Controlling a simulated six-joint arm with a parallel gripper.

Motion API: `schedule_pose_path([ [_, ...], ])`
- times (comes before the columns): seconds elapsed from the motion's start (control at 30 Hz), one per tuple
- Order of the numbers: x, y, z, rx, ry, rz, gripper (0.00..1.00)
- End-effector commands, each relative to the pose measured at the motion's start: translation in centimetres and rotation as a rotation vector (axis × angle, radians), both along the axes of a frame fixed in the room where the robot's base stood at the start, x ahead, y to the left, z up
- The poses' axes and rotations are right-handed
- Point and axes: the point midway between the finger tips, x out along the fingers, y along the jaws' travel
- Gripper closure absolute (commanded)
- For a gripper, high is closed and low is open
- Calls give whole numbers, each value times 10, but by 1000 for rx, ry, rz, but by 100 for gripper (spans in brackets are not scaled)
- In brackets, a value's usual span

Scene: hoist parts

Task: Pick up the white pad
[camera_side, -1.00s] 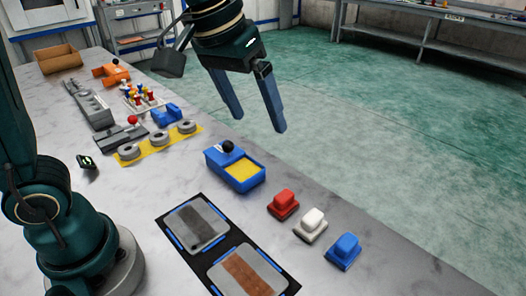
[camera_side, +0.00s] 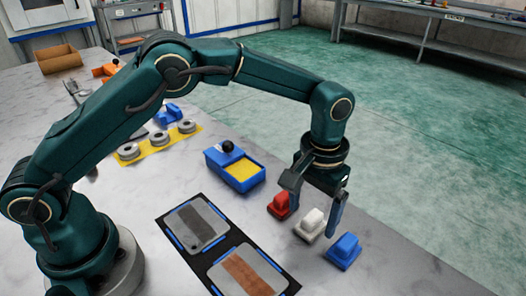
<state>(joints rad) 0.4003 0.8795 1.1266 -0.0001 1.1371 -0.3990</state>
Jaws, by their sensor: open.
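The white pad (camera_side: 310,224) has a raised white grip on a pale base and sits on the table between the red pad (camera_side: 280,205) and the blue pad (camera_side: 344,250). My gripper (camera_side: 315,220) points down over the row with its fingers spread apart. One finger shows near the red pad and the other between the white and blue pads. The white pad shows between the fingers in this view. I cannot tell the exact height of the fingertips above the table.
A blue box with a yellow top (camera_side: 238,172) stands left of the pads. A black mat (camera_side: 173,225) with two plates lies in front. A yellow strip (camera_side: 152,152) with grey rings is farther back. The table's right edge runs close behind the pads.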

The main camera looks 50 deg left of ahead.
Motion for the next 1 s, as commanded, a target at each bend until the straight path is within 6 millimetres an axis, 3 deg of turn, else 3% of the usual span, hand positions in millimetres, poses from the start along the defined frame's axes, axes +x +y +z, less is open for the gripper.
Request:
schedule_pose_path([
  [0.2, 0, 0, -20, 0, 1, 1, 10],
  [0.47, 0, 0, -22, -1, -2, 1, 10],
  [0.5, 0, 0, -22, -1, -2, 1, 14],
  [0.73, 0, 0, -22, -1, -2, 1, 100],
  [1.0, 0, 0, -21, -1, -2, 1, 100],
])
